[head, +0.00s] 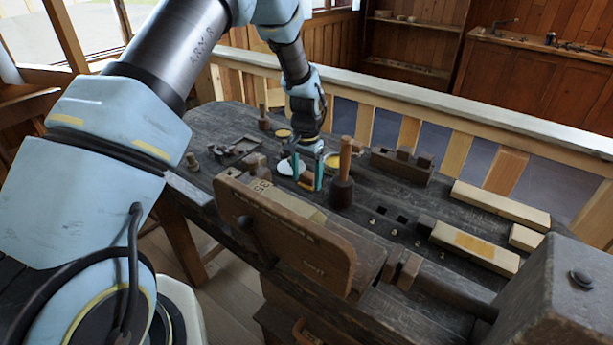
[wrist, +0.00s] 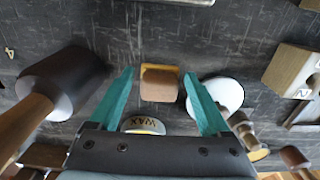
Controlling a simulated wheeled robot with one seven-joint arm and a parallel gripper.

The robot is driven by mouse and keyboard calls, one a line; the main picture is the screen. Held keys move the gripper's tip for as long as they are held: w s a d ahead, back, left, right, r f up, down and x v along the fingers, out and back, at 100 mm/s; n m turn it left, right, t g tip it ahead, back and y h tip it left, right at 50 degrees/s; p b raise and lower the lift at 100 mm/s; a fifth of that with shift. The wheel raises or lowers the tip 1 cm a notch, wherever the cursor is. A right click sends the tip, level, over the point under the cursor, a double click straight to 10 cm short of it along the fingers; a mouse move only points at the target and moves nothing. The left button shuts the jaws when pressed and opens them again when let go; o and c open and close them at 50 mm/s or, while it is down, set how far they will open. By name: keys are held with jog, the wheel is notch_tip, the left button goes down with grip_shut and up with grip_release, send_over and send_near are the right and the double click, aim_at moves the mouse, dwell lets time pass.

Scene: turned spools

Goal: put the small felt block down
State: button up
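The small felt block (wrist: 160,84) is brown, with a yellow edge showing around its far side. In the wrist view it sits between and just beyond my fingertips, with a narrow gap on each side. My gripper (wrist: 159,73) has two teal fingers, set apart and pointing down at the bench. In the head view my gripper (head: 307,185) is low over the bench, and the block (head: 306,181) shows partly between the fingers. Whether the yellow belongs to the block or to something under it I cannot tell.
A dark mallet (head: 342,190) stands close beside my gripper, its handle upright. A white disc (wrist: 219,93) is on the other side. A tin marked WAX (wrist: 143,126) is close by. A wooden board (head: 285,235) rises at the bench's (head: 380,245) near edge.

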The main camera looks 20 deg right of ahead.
aim_at(306, 176)
jog(key=shift+o, duration=0.8)
jog(key=shift+r, duration=0.2)
notch_tip(306, 176, up, 12)
jog(key=b, duration=0.4)
jog(key=a+r+n, duration=0.3)
jog(key=a+n, duration=0.3)
jog(key=a, duration=1.5)
jog(key=s+a+n, duration=0.2)
jog(key=s+a, duration=0.3)
jog(key=a, duration=0.2)
jog(key=s+a+n+t, duration=0.1)
jog(key=s+a+n, duration=0.2)
jog(key=s+a, duration=0.2)
jog(key=a+f, duration=0.1)
jog(key=a, duration=0.2)
jog(key=shift+s+t, duration=0.3)
jog(key=shift+w, duration=0.1)
